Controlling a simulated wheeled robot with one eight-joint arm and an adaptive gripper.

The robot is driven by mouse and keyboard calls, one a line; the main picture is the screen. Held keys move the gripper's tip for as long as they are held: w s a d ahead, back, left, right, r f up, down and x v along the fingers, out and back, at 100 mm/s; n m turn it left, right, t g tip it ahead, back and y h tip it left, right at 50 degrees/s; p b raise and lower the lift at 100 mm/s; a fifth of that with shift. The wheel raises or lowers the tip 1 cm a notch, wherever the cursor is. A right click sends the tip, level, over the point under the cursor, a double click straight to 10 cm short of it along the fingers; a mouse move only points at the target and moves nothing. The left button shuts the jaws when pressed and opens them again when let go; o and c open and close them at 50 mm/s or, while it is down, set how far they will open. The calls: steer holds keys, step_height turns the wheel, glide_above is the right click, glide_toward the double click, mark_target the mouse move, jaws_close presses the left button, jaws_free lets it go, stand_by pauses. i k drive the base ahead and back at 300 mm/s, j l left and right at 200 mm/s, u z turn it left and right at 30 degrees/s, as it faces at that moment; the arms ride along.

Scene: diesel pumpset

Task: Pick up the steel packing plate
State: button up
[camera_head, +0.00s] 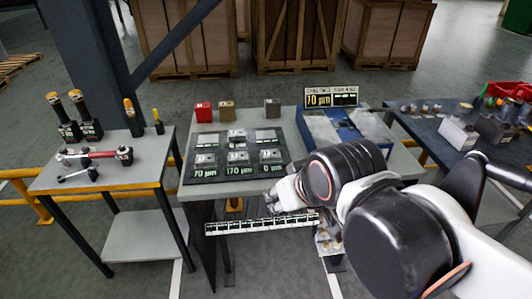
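Several small steel-grey plates lie on a dark labelled board (222,150) on the middle table. One plate (205,160) sits above a "70 µm" label, another (239,158) above "170 µm", and a third (271,156) above "0 µm". One more plate (238,135) lies in the back row. I cannot tell which one is the steel packing plate. My gripper (276,195) is near the table's front edge, to the lower right of the board, apart from the plates. Its fingers are small and partly merged with the arm, so their opening is unclear. My arm hides the table's right front.
Red (203,112), brown (227,111) and grey (272,107) blocks stand along the back edge. A "70 µm" display (331,97) stands behind a blue fixture (325,133). A tool table (150,176) is left; a dark cluttered table (425,129) is right.

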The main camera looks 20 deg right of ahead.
mark_target(204, 161)
steer(key=i+j, duration=0.2)
steer(key=i, duration=0.25)
steer(key=i+j+u, duration=0.1)
steer(key=i, duration=0.4)
steer(key=k+j, duration=0.05)
steer(key=j, duration=0.05)
